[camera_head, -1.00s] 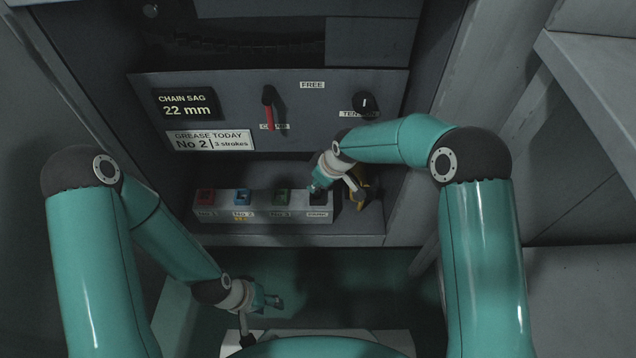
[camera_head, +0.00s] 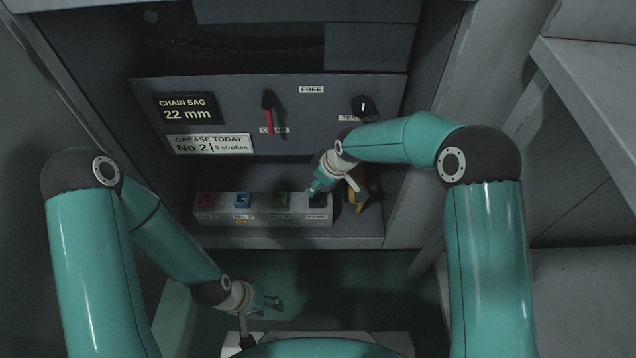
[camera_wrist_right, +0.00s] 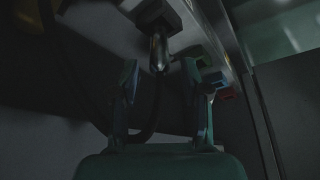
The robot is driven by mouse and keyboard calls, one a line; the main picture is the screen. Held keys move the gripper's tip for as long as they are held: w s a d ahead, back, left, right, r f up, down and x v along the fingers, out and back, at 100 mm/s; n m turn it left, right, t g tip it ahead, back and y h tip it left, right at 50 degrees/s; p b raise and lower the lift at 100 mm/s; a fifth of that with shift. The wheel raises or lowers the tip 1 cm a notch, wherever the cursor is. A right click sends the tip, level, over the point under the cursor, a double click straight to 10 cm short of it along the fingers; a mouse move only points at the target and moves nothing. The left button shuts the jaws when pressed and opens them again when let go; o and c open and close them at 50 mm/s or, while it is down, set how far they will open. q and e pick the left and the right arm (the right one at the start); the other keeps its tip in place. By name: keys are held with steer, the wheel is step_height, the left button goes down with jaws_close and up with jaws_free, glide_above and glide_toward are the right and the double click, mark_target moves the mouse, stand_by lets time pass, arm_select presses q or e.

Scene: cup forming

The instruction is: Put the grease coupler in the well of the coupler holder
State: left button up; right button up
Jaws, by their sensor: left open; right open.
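A metal nozzle (camera_wrist_right: 158,52), which looks like the grease coupler, shows in the right wrist view at a dark block (camera_wrist_right: 156,16). A dark hose loops beside it. I cannot tell how deep it sits in the block. The coupler holder appears to be the grey block (camera_head: 265,217) with coloured sockets and a dark well (camera_head: 316,199) labelled PARK at its right end. My right gripper (camera_head: 314,188) is over that end, hiding part of it. Its open fingers (camera_wrist_right: 160,85) are on either side below the nozzle, apart from it. My left gripper (camera_head: 273,302) is open and empty, low in front.
A yellow and black part (camera_head: 357,194) stands just right of the holder, partly behind my right gripper. A red-handled lever (camera_head: 268,108) and a black knob (camera_head: 363,106) are on the panel above. A sign (camera_head: 210,144) reads "No 2, 3 strokes". Free floor lies in front.

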steer(key=p+v, duration=0.3)
steer(key=v, duration=0.7)
steer(key=shift+d, duration=0.1)
